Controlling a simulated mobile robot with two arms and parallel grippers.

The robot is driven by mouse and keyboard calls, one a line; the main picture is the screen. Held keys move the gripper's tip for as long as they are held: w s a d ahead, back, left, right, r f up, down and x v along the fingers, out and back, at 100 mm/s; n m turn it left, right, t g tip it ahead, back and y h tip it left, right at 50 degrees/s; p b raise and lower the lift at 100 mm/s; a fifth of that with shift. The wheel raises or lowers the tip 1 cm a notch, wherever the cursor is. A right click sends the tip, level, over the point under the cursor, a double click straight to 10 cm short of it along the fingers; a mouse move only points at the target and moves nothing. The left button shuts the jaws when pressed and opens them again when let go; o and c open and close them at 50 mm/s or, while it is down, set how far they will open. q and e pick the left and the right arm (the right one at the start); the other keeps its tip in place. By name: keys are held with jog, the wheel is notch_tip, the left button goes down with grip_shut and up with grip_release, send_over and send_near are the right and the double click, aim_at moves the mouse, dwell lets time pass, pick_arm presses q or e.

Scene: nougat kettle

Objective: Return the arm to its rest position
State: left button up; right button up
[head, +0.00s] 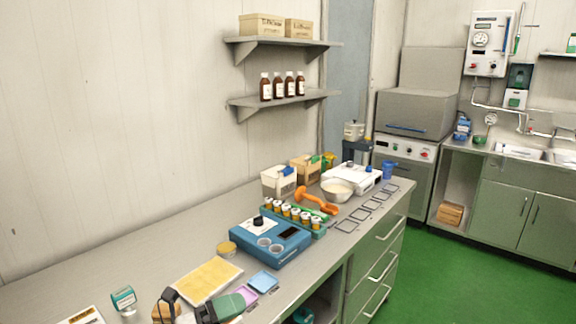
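I make out no arm or gripper of mine for certain in the head view. Dark shapes (168,298) and a dark green block (228,306) stand at the bottom edge of the bench. They are cut off, and I cannot tell what they are. The grey bench (130,262) runs from the lower left to the middle right.
On the bench are a blue device (270,242), a green rack (310,228) of capped bottles, an orange tool (315,200), a pale bowl (337,190), a yellow slab (208,279) and small frames (347,227). Shelves (280,100) hang above. The green floor (450,275) at right is clear.

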pick_arm(q)
jog(key=s+a+f+n+t+y, duration=0.35)
jog(key=a+n+y, duration=0.45)
jog(key=n, duration=0.6)
jog(key=s+a+f+n+t+y, duration=0.2)
jog(key=a+f+n+t+y, duration=0.25)
jog(key=n+y, duration=0.7)
jog(key=s+d+f+n+g+h, duration=0.1)
jog(key=s+f+n+g, duration=0.1)
jog(key=s+f+g, duration=0.6)
jog(key=s+f+n+g+h, duration=0.2)
jog(key=s+f+n+g, duration=0.3)
jog(key=s, duration=0.6)
notch_tip(320, 180, down, 24)
jog(key=m+g, duration=0.2)
jog(key=s+a+f+g, duration=0.1)
jog(key=s+a+f, duration=0.1)
jog(key=s+f, duration=1.3)
jog(key=shift+s+a+f, duration=0.3)
jog(key=shift+s+a, duration=0.05)
jog(key=shift+s, duration=0.2)
